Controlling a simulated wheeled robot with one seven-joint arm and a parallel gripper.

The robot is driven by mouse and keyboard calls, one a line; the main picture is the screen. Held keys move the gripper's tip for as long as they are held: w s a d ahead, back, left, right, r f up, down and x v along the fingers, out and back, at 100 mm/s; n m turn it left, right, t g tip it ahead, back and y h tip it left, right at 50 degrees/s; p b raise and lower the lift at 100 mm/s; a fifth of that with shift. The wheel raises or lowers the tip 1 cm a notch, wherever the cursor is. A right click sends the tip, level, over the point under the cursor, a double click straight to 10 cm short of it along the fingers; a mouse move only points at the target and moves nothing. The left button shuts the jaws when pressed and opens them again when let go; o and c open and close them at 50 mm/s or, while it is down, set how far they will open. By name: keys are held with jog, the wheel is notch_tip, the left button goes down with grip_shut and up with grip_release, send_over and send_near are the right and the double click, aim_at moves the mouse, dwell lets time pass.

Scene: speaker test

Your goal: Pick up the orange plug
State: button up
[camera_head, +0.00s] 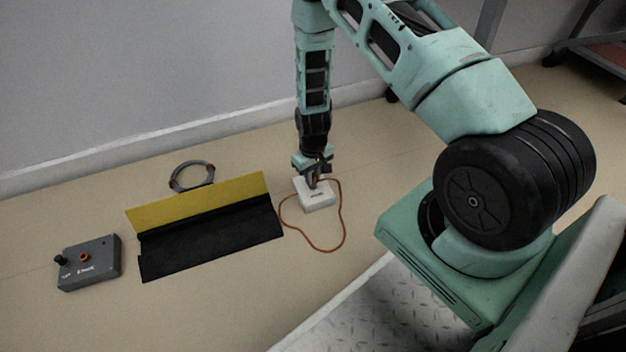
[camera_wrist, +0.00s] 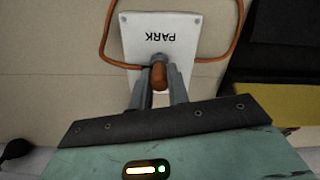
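The orange plug (camera_wrist: 158,76) stands in a dark round socket at the edge of the white box marked PARK (camera_wrist: 182,37). In the head view the white box (camera_head: 319,198) sits on the floor under my gripper (camera_head: 313,183), which mostly hides the plug there. In the wrist view the two grey fingers of my gripper (camera_wrist: 159,84) lie on either side of the plug, with no clear gap between them and it. An orange cable (camera_head: 343,232) loops on the floor around the box, and it also shows in the wrist view (camera_wrist: 225,57).
A yellow and black angled barrier (camera_head: 205,245) stands left of the white box, with a grey cable ring (camera_head: 175,178) behind it. A grey box with an orange socket and a dark knob (camera_head: 104,270) lies further left. A wall (camera_head: 130,75) runs along the back.

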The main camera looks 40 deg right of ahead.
grip_shut()
notch_tip(320, 180, up, 10)
jog(key=p, duration=0.6)
jog(key=shift+p, duration=0.35)
jog(key=shift+r, duration=0.1)
notch_tip(320, 180, up, 8)
jog(key=p, duration=0.7)
jog(key=shift+r+p, duration=0.15)
jog(key=shift+p, duration=0.2)
jog(key=shift+a, duration=0.1)
